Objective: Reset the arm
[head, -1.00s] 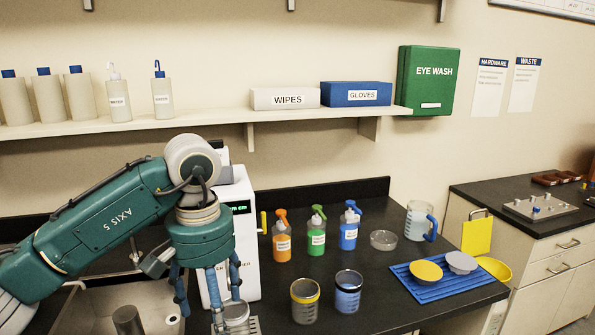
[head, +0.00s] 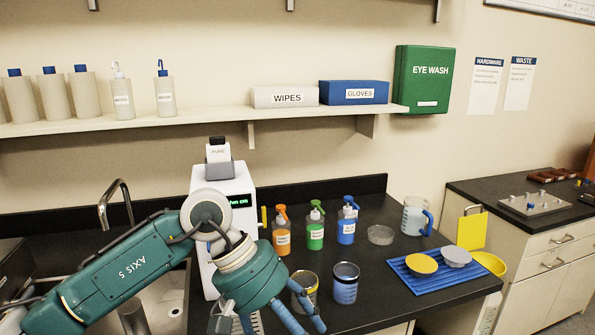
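My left arm comes in from the lower left, a green jointed arm marked AXIS 5. Its gripper (head: 290,318) is at the bottom centre, with blue-grey fingers slanting down and right. The fingers run close to or past the lower picture edge, so their tips and any grip are unclear. The gripper is in front of the white dispenser (head: 203,262) and overlaps part of the yellow-rimmed jar (head: 308,281); contact cannot be told. My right gripper is not in view.
A jar with blue contents (head: 345,290) stands right of the gripper. Orange (head: 281,240), green (head: 315,234) and blue (head: 347,230) bottles stand behind. A blue mat (head: 425,284) holds round lids. A sink (head: 165,300) and faucet (head: 117,200) are at left.

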